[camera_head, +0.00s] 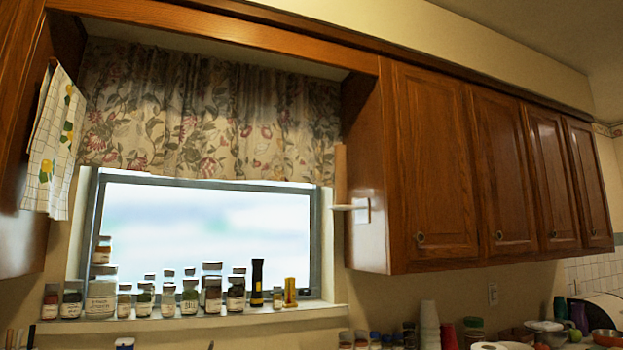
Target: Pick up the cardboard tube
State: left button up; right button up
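A tan upright cylinder (341,174), which looks like the cardboard tube, stands against the left side of the wall cabinet, to the right of the window. Its lower end meets a white holder (350,207) fixed to the cabinet side. I cannot tell how its upper end is held. Neither of my grippers is in view.
Wooden wall cabinets (434,165) fill the right. Several jars (101,298) and a black flashlight-like object (257,283) line the window sill (170,323). A cloth (52,145) hangs at left. Stacked white cups (429,325) and other clutter stand along the bottom right.

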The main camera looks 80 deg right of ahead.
aim_at(340, 151)
jog(key=z, duration=2.75)
